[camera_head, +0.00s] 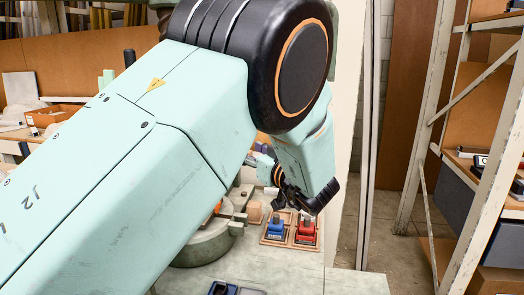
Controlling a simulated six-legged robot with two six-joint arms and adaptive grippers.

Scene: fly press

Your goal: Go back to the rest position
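My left arm comes in from the left and fills much of the view. Its gripper (292,197) is small and dark, pointing down near the back of a wooden tray (271,241). I cannot tell whether its fingers are open or shut, or whether they hold anything. A blue piece (275,229) and a red piece (306,231), each with a grey post on top, sit side by side in the tray. My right gripper does not show.
The pale worktop (300,271) carries a round machine base (205,247), partly hidden by my arm. A small wooden block (254,212) is beside the tray. A dark blue item (222,288) is at the bottom edge. A metal shelf rack (480,195) stands at right.

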